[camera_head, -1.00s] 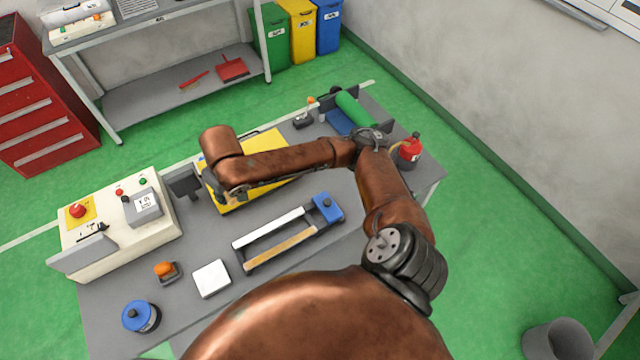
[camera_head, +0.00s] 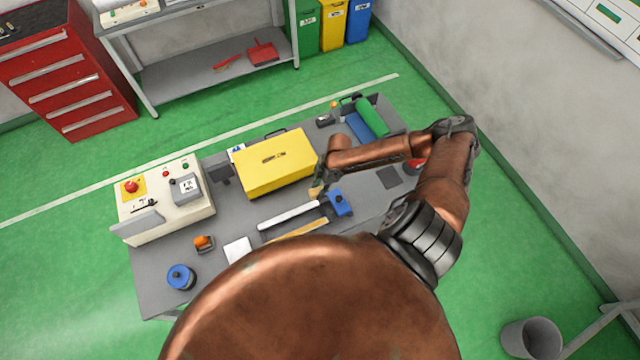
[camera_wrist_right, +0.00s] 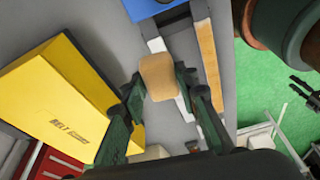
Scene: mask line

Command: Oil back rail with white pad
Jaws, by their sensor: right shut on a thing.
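My right gripper (camera_head: 317,186) is shut on a tan block (camera_wrist_right: 158,77), near the blue end of the rail frame. Whether the block has a white underside is hidden. The back rail (camera_head: 288,215) is white, and the front rail (camera_head: 303,230) is tan and partly covered by my body. In the wrist view the block overlaps the white rail (camera_wrist_right: 154,44); whether they touch I cannot tell. The tan rail (camera_wrist_right: 208,62) lies to its right. A flat white square (camera_head: 237,249) lies on the table left of the rails. My left gripper is out of view.
A yellow box (camera_head: 272,168) stands behind the rails. The blue end block (camera_head: 340,203) is close to my gripper. A cream control box (camera_head: 163,205), an orange item (camera_head: 203,243) and a blue round container (camera_head: 180,277) stand left. A red item (camera_head: 415,163) is partly hidden by my arm.

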